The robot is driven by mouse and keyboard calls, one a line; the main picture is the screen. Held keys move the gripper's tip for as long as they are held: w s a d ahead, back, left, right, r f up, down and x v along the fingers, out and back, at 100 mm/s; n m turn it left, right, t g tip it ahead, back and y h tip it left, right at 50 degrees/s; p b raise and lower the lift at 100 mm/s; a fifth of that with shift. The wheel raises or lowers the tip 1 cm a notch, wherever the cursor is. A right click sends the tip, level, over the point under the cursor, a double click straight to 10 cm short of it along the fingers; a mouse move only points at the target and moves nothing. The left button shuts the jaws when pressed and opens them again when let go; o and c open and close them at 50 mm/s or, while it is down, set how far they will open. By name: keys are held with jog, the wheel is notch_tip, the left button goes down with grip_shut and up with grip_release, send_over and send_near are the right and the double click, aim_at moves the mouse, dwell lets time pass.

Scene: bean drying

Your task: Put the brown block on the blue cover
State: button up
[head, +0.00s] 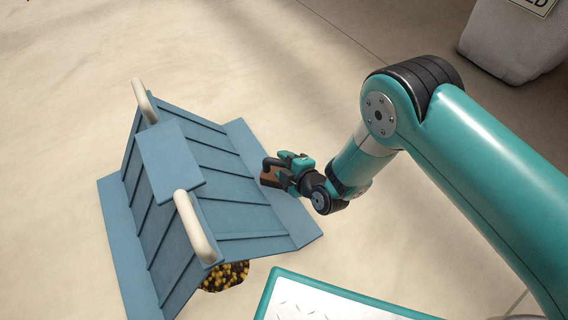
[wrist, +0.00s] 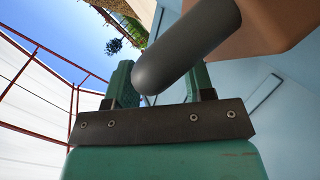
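The blue cover (head: 230,222) is a ridged, tent-shaped lid with a flat plate (head: 170,160) along its top. The brown block (head: 269,178) is at the cover's right side, over its lower flange, with a dark grey handle bar. My gripper (head: 284,170) is at the block, its fingers around the bar. In the wrist view, the bar lies between the fingers of my gripper (wrist: 162,78), and the brown block (wrist: 270,28) shows at upper right in front of the blue surface. I cannot tell whether the block touches the cover.
Two pale handles (head: 196,226) stick up at the ends of the cover. Dark and yellow beans (head: 226,276) show at its near edge. A teal-rimmed white panel (head: 320,300) is at the bottom. A grey sack (head: 510,45) lies far right. The pale floor at left is clear.

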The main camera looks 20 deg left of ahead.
jog(key=shift+r, duration=0.25)
jog(key=p+v, duration=0.8)
jog(key=v, duration=0.4)
jog(key=shift+p, duration=0.4)
jog(key=shift+f, duration=0.1)
